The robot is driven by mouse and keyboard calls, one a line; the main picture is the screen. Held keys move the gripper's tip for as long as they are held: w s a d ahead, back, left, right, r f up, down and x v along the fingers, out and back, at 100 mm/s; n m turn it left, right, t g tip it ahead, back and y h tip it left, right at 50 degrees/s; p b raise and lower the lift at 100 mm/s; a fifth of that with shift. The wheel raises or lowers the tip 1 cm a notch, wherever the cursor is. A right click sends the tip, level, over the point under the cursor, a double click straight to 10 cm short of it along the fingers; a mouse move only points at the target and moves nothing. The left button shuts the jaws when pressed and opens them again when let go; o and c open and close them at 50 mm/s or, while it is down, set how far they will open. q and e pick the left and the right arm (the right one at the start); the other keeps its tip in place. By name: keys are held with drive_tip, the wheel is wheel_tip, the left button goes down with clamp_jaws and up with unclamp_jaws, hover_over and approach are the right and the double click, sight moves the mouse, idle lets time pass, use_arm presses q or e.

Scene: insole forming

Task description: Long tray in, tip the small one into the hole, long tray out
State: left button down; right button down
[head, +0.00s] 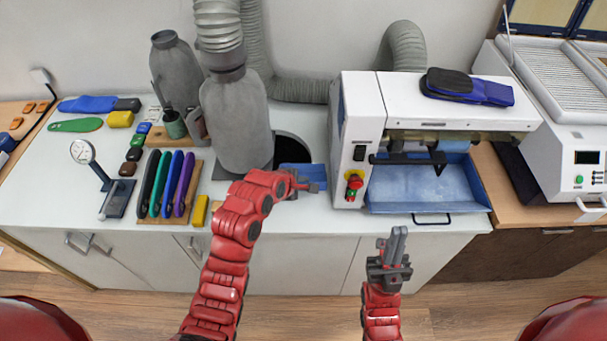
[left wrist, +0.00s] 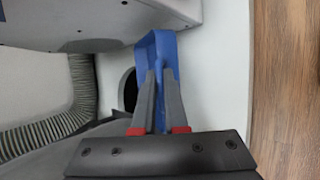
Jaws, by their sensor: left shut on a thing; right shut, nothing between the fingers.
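The small blue tray (head: 301,171) is held by my left gripper (head: 298,184) beside the dark round hole (head: 293,148) in the worktop. In the left wrist view the left fingers (left wrist: 160,108) are shut on the small tray (left wrist: 166,52), and the hole (left wrist: 129,90) shows partly behind it. I cannot tell the tray's exact tilt. The long blue tray (head: 420,190) sits in the white machine (head: 360,135), with its black handle (head: 431,219) at the front edge. My right gripper (head: 396,244) is shut and empty in front of the counter, below that handle.
Grey canisters (head: 236,125) with a hose stand left of the hole. Coloured-handled tools (head: 167,185) lie on a wooden board (head: 190,205) further left. A yellow block (head: 200,210) lies near the front edge. Another white machine (head: 560,120) stands at the right.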

use_arm(q)
drive_tip(key=s+f+t+b, duration=0.2)
drive_tip(key=s+f+b, duration=0.1)
drive_tip(key=b, duration=0.1)
drive_tip(key=s+f+m+t+b, duration=0.1)
drive_tip(key=s+f+b, duration=0.3)
drive_tip(key=shift+d+f+t+h, duration=0.1)
drive_tip(key=shift+f+t+h, duration=0.2)
drive_tip(key=shift+t, duration=0.1)
drive_tip(key=shift+s+f+t+b, duration=0.3)
drive_tip(key=shift+s+b, duration=0.2)
drive_tip(key=shift+b, duration=0.05)
